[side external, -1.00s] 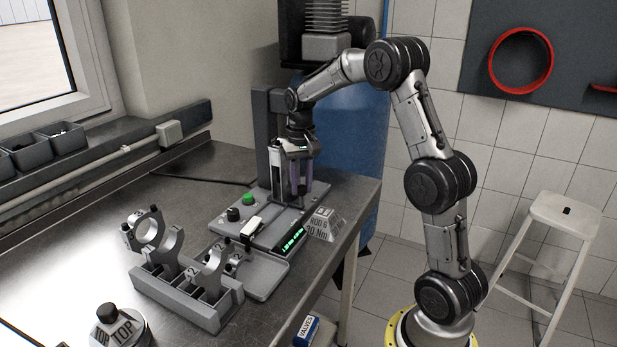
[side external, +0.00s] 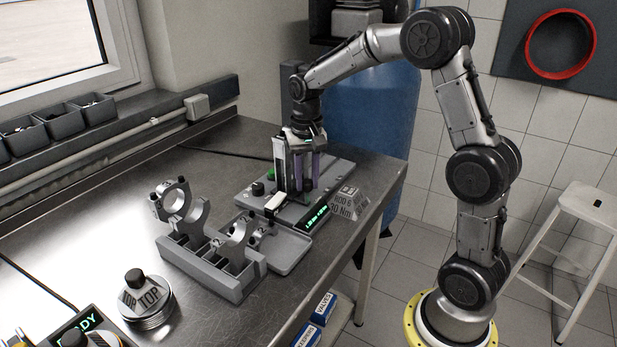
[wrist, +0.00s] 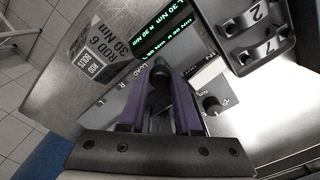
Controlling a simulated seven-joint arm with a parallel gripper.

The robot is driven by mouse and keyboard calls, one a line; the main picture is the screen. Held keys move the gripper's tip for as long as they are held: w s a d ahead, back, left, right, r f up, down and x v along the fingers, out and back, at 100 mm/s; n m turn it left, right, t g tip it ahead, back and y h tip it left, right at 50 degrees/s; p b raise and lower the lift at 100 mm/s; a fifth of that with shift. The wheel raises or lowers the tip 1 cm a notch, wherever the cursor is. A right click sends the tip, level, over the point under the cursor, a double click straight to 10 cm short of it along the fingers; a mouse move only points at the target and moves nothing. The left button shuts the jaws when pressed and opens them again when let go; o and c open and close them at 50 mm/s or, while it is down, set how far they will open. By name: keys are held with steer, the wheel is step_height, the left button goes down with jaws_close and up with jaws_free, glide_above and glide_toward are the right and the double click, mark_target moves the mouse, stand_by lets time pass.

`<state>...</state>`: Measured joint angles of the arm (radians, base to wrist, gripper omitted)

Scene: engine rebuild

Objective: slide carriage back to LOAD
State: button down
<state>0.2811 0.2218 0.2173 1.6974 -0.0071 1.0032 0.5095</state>
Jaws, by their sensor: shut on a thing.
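The carriage's dark upright knob (wrist: 158,69) stands between the purple fingers of my gripper (wrist: 160,80) in the wrist view. My gripper is shut on it. In the side external view my gripper (side external: 299,188) points down over the grey fixture (side external: 330,177) on the bench. The fingers and wrist hide most of the carriage there. The word LOAD (wrist: 136,77) is printed on the fixture plate beside the knob. A small white block (side external: 273,203) is on the fixture near the gripper; it also shows in the wrist view (wrist: 207,70).
A green-lit display (side external: 317,218) runs along the fixture's edge, with a ROD 6 30 Nm block (side external: 347,203) beside it. A TOP piston (side external: 147,300) sits at front left.

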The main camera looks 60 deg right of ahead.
steer(key=shift+a, duration=0.25)
steer(key=c, duration=0.8)
jaws_free()
steer(key=shift+o, duration=1)
step_height(320, 180, up, 14)
